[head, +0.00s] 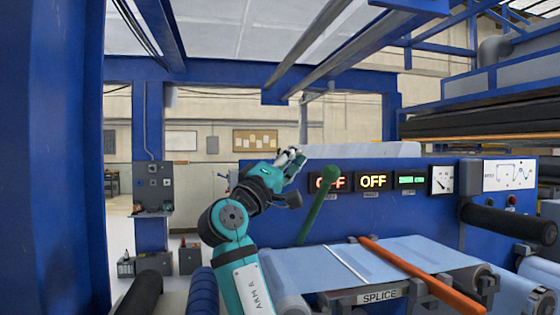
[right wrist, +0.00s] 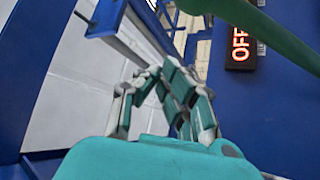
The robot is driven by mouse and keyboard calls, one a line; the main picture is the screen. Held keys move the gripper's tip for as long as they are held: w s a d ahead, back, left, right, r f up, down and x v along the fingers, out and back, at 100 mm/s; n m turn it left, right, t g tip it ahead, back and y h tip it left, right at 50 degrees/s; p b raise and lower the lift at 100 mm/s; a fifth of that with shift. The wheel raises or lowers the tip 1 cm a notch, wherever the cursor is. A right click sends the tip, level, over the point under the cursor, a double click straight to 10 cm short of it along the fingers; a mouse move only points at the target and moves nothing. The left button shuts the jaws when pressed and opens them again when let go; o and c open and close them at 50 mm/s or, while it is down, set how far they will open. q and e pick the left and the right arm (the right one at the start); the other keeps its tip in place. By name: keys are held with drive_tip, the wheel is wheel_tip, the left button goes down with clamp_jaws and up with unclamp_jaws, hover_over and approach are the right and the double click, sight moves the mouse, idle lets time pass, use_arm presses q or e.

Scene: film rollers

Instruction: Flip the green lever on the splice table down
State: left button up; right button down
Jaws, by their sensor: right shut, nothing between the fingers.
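The green lever (head: 317,208) stands up from the left side of the splice table, its top leaning to the right. The splice table (head: 320,300) carries a "SPLICE" label and a light blue film sheet. My right gripper (head: 294,157) is shut and empty, up and to the left of the lever's top; no contact shows. In the right wrist view the shut fingers (right wrist: 165,82) are in the middle and the green lever (right wrist: 272,32) crosses the top right corner. My left gripper is not in view.
An orange lever (head: 420,275) lies low across the right part of the splice table. Behind stands a blue panel with red and orange "OFF" displays (head: 373,180) and a gauge (head: 441,180). Black rollers (head: 509,222) are at the right. A blue post (head: 60,160) fills the left edge.

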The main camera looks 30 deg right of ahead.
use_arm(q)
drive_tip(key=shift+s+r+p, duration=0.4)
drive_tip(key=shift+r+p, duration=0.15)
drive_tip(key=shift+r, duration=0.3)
use_arm(e)
drive_tip(key=shift+s+d+f, duration=0.4)
drive_tip(key=shift+s+d, duration=0.2)
drive_tip(key=shift+d, duration=0.05)
drive_tip(key=shift+s+d+f, duration=0.4)
drive_tip(key=shift+s+d, duration=0.2)
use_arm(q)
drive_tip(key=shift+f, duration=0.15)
